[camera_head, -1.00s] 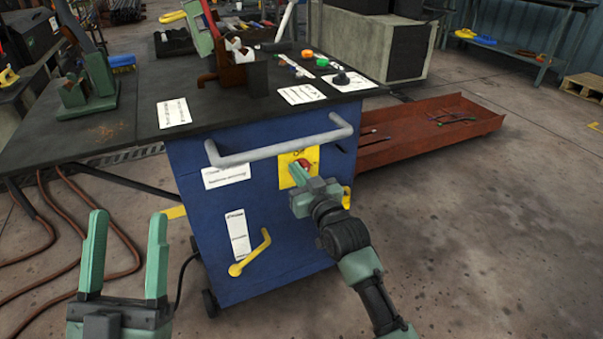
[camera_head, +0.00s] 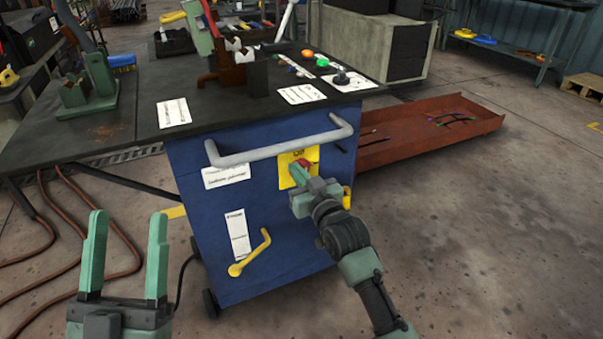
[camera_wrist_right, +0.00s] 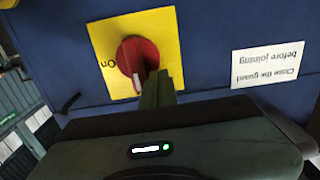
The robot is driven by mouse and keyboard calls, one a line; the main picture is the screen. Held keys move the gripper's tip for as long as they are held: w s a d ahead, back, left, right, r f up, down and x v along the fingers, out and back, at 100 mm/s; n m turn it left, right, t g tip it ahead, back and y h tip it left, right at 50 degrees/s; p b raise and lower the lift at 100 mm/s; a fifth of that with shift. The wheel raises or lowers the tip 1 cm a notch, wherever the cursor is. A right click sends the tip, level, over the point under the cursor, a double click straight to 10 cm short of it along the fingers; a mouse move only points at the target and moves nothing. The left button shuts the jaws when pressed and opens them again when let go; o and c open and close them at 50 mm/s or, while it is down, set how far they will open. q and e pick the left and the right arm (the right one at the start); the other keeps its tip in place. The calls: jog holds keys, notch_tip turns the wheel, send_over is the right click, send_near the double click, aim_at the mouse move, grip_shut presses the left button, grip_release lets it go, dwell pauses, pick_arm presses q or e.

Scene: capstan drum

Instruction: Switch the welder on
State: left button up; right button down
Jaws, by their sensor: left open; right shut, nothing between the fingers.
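The blue welder cabinet (camera_head: 205,267) stands in the middle of the head view. On its front is a yellow plate (camera_head: 285,181) with a red rotary switch (camera_head: 303,165). In the right wrist view the red switch (camera_wrist_right: 128,56) sits on the yellow plate (camera_wrist_right: 102,35), with the word "On" at its left. My right gripper (camera_head: 298,176) is shut and empty. In the right wrist view its fingertips (camera_wrist_right: 159,80) are right at the knob's side and partly cover it; I cannot tell whether they touch. My left gripper (camera_head: 127,225) is open and empty, left of the cabinet.
A grey handle bar (camera_head: 285,146) crosses the cabinet front above the switch. A yellow crank handle (camera_head: 250,253) sticks out below. The black bench top (camera_head: 225,108) holds tools and labels. A rusty red tray (camera_head: 400,147) is behind at right. Open floor lies at right.

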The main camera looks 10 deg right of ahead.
dwell(0.3)
jog(key=shift+d+r+p, duration=0.1)
jog(key=shift+r+p, duration=0.05)
jog(key=shift+p, duration=0.2)
pick_arm(q)
jog(key=shift+w+d+f+g+y, duration=0.1)
jog(key=shift+w+f+g+y, duration=0.1)
jog(key=shift+w+f+g, duration=0.4)
jog(key=shift+w+f+g+y, duration=0.2)
jog(key=shift+w+f+g, duration=0.2)
jog(key=shift+f, duration=0.35)
jog(key=shift+w+d+f+g+y, duration=0.1)
jog(key=shift+w+f+g+y, duration=0.1)
jog(key=shift+w+f+g, duration=0.4)
pick_arm(e)
jog(key=shift+d, duration=0.1)
pick_arm(q)
jog(key=shift+f+p, duration=0.15)
jog(key=shift+p, duration=0.15)
pick_arm(e)
jog(key=shift+r, duration=0.1)
